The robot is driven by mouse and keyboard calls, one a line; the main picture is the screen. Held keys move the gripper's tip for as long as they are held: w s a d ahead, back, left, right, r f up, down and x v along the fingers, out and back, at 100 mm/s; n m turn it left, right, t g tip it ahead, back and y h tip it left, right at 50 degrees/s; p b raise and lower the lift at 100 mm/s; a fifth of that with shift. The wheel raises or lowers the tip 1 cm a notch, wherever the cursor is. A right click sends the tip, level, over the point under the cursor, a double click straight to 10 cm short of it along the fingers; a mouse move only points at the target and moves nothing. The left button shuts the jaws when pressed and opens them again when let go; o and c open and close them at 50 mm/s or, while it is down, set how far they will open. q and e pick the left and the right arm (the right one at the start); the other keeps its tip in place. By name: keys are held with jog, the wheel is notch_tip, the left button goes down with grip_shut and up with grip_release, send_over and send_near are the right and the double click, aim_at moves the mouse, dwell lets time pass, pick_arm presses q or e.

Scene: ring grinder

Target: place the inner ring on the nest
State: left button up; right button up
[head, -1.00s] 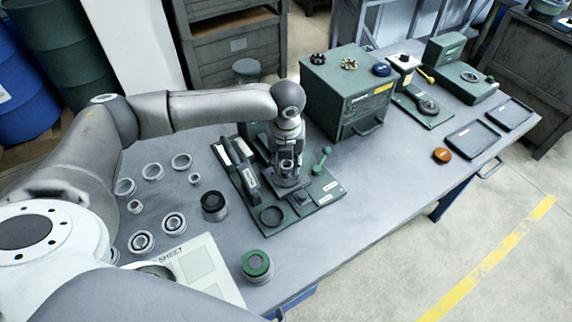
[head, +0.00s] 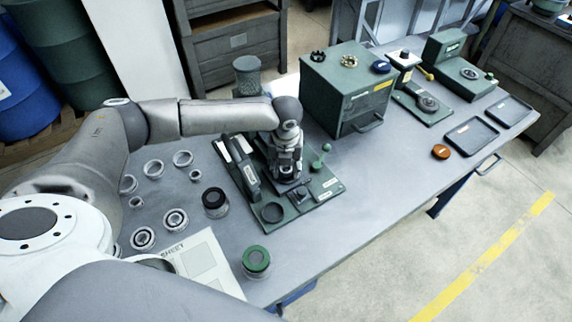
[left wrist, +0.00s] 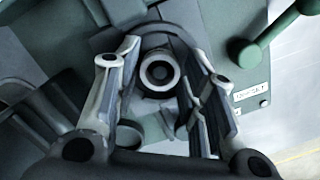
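My left gripper (head: 287,178) points down over the green fixture board (head: 325,190) in the middle of the bench. In the left wrist view its two fingers (left wrist: 160,105) are spread apart. A small grey ring-shaped part with a dark centre (left wrist: 158,72) shows between and beyond them, with gaps on both sides. I cannot tell whether this is the inner ring or part of the nest. The nest is mostly hidden by the gripper in the head view. Several loose rings lie on the bench at left, including a small one (head: 195,174). My right gripper is not in view.
A green lever with a ball knob (head: 318,163) stands at the board's right, and a dark handle-like piece (head: 247,172) at its left. A green cabinet (head: 345,95) is close behind. A green-topped round part (head: 256,262) stands in front. Bench room is free at right.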

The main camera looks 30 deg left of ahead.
aim_at(286, 173)
pick_arm(q)
jog(key=shift+r, duration=0.1)
notch_tip(286, 173, up, 12)
jog(key=s+b, duration=0.1)
jog(key=b, duration=0.1)
jog(key=shift+s+d, duration=0.2)
jog(key=shift+d, duration=0.1)
dwell(0.5)
